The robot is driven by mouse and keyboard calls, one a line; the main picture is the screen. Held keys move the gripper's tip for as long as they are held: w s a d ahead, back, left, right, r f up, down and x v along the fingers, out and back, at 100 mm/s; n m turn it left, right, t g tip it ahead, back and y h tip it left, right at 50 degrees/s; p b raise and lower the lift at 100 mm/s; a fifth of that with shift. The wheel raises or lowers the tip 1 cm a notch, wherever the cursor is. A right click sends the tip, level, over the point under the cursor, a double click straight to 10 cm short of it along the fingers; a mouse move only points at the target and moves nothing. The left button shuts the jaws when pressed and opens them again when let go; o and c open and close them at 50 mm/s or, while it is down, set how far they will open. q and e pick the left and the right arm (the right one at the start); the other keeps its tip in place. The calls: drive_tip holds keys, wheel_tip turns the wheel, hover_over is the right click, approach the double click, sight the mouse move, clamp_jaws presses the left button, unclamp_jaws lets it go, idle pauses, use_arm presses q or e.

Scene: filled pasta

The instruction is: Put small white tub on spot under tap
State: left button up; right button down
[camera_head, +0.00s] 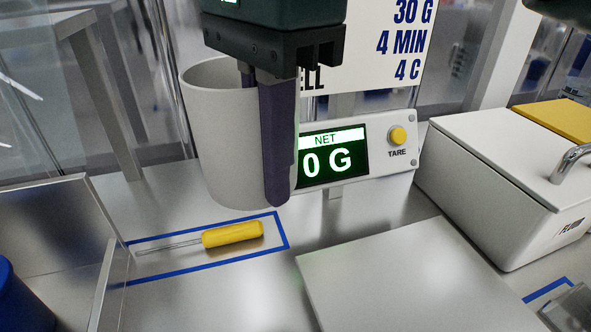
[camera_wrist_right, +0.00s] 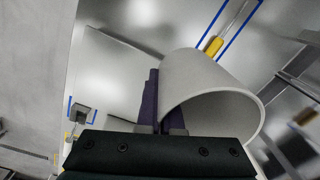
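The small white tub (camera_head: 222,130) is a plain pale cup. It is held up in front of the scale display. My right gripper (camera_head: 270,190) has one dark purple finger along its outside and the other at its rim, apparently inside, pinching the wall. In the right wrist view the tub (camera_wrist_right: 205,85) lies tilted beside the purple fingers (camera_wrist_right: 152,100), its open mouth showing. I cannot make out a tap or a marked spot under one for certain. My left gripper is not in view.
A flat metal plate (camera_head: 400,280) lies before the scale display (camera_head: 333,160), which reads 0 G. A yellow-handled tool (camera_head: 232,233) lies in a blue outline. A white lidded box (camera_head: 490,190) stands right. A metal panel (camera_head: 60,240) and blue container (camera_head: 20,300) are left.

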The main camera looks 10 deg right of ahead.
sight(281, 317)
use_arm(q)
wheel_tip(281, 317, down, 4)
drive_tip(key=b, duration=0.4)
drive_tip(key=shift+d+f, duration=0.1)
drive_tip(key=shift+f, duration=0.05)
use_arm(e)
wheel_tip(281, 317, down, 20)
drive_tip(key=shift+r, duration=0.25)
drive_tip(key=c, duration=1.1)
unclamp_jaws()
drive_tip(key=shift+f, duration=0.1)
